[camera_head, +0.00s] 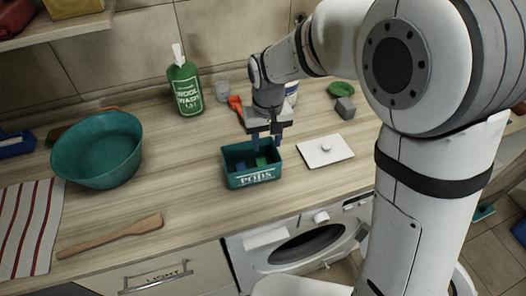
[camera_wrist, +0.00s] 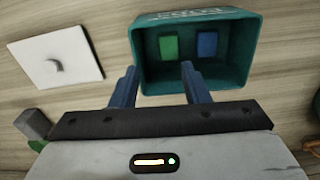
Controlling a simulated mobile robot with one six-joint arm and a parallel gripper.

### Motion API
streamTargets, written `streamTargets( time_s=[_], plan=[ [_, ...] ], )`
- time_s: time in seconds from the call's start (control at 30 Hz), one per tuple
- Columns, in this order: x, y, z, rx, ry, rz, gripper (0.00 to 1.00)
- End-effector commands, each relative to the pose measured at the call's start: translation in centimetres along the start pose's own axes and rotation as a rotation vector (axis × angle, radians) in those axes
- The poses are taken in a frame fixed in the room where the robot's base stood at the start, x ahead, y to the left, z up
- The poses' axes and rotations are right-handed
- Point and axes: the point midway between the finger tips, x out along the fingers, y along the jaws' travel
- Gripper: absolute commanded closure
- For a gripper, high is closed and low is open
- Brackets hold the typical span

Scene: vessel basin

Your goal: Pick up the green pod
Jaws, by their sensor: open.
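The green pod (camera_wrist: 169,47) lies inside the teal pods box, beside a blue pod (camera_wrist: 207,44), seen in the wrist view. In the head view the green pod (camera_head: 261,162) shows small inside the box, with blue beside it. The open-topped teal box (camera_head: 254,179) stands on the wooden counter with its PODS label facing front. My gripper (camera_head: 267,143) is above the back part of the box, pointing down, open and empty. In the wrist view its two blue fingers (camera_wrist: 156,80) are apart, near the box's rim; their exact height over it is unclear.
A white lid with a knob (camera_head: 325,150) lies right of the box. A teal basin (camera_head: 97,150), wooden spatula (camera_head: 112,236) and striped cloth (camera_head: 27,225) are left. Behind stand a green wool wash bottle (camera_head: 185,90), a red-orange item (camera_head: 236,107) and a grey block (camera_head: 345,108).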

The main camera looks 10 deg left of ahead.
Motion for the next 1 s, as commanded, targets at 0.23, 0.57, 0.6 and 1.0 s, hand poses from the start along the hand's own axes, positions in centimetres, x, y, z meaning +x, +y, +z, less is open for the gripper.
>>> streamTargets(
  time_s=[0.23, 0.57, 0.6, 1.0],
  plan=[
    [2.2, -1.4, -0.7, -0.023, -0.014, 0.001, 0.58],
    [6.4, -1.5, -0.3, -0.023, -0.016, 0.002, 0.58],
    [7.0, -1.5, -0.3, -0.023, -0.015, 0.002, 0.58],
    [8.5, -1.5, -0.4, -0.023, -0.010, 0.001, 0.60]
  ],
)
